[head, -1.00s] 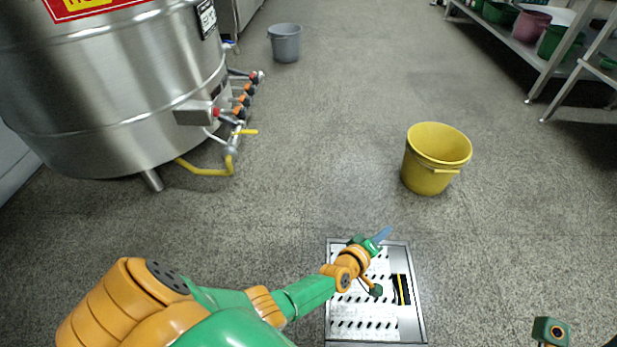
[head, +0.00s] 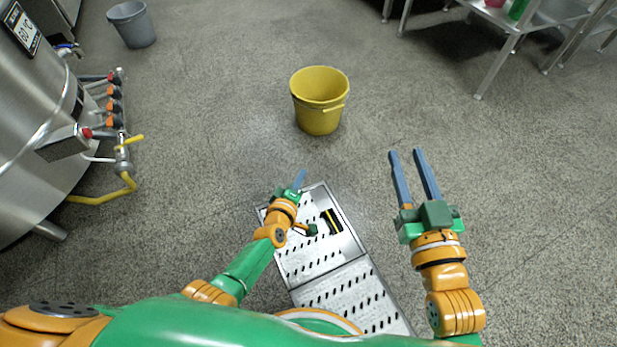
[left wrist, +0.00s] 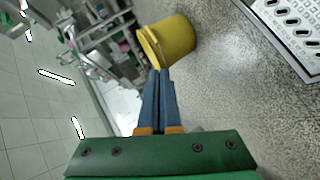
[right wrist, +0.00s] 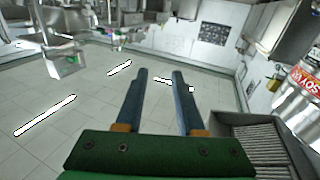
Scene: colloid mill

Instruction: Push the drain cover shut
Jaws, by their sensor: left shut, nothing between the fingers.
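The drain cover (head: 346,304) is a perforated metal plate with dark slots, set in a steel frame on the floor. A second slotted section (head: 295,265) lies beyond it, and I cannot tell how far the cover stands open. A black and yellow piece (head: 332,221) sits near the frame's far right side. My left gripper (head: 301,176) is shut and empty, its tips over the drain's far end. It also shows in the left wrist view (left wrist: 160,78), with the drain at upper right. My right gripper (head: 405,153) is open and empty, right of the drain.
A yellow bucket (head: 318,112) stands on the floor beyond the drain. A steel tank (head: 30,150) with valves and a yellow pipe stands at left, with a grey bucket (head: 132,26) behind. Shelving (head: 500,18) is at upper right.

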